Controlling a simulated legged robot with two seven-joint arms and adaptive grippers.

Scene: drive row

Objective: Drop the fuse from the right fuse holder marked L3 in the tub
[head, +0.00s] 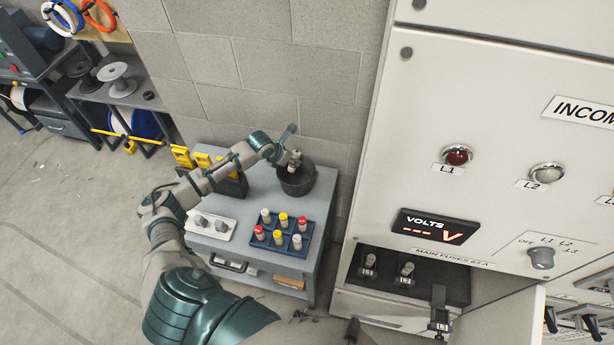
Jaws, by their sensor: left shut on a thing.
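My left arm reaches across the trolley to a dark round tub (297,183) at its back right corner. My left gripper (291,152) is shut on a small pale fuse (295,160) and holds it over the tub's opening. The tub's inside is mostly hidden. In the grey cabinet's lower recess, the fuse holders marked L1 (369,264) and L2 (406,273) stand in the row. The right fuse holder, marked L3 (439,316), hangs lower and further forward, tilted out. My right gripper does not show.
An open cabinet door (500,320) juts out at lower right.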

